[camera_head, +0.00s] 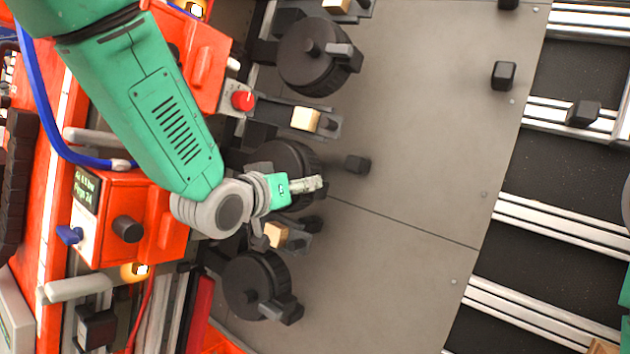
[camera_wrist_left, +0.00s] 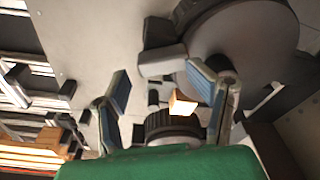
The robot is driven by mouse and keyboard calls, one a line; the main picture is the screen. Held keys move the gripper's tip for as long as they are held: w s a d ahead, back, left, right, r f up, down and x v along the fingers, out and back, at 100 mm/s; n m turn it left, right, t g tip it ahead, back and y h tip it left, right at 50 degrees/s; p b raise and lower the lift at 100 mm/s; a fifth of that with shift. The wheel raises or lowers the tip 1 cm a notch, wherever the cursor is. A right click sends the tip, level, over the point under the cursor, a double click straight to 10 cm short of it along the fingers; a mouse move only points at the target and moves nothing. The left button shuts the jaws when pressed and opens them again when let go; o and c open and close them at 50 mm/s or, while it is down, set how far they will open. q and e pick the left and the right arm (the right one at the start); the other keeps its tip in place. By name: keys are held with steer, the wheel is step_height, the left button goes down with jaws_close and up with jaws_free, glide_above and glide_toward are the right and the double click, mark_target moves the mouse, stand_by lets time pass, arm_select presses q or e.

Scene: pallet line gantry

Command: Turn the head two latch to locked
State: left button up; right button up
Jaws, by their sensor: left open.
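Three round black heads stand in a line along the left of the grey plate in the head view: an upper one (camera_head: 308,62), a middle one (camera_head: 282,158) and a lower one (camera_head: 249,284). In the left wrist view my left gripper (camera_wrist_left: 163,108) is open and empty. No number label is readable.
Cream blocks (camera_head: 305,119) sit on brackets between the heads. A red knob (camera_head: 242,100) and an orange box with a small display (camera_head: 88,188) are at left. Black stubs (camera_head: 503,75) stand on the otherwise clear plate. Metal rails (camera_head: 545,310) lie at right.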

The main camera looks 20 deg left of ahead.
arm_select(q)
steer(key=shift+w+a+f, duration=0.2)
steer(key=shift+w+a, duration=0.2)
steer(key=shift+a, duration=0.2)
steer(key=shift+s+d, duration=0.1)
steer(key=shift+d, duration=0.05)
steer(key=c, duration=0.7)
steer(key=shift+d+r, duration=0.1)
steer(key=shift+d, duration=0.15)
steer(key=shift+c, duration=0.8)
steer(key=shift+d, duration=0.2)
steer(key=m+h, duration=0.1)
steer(key=m, duration=0.4)
steer(key=shift+s+p, duration=0.15)
steer(key=shift+p, duration=0.25)
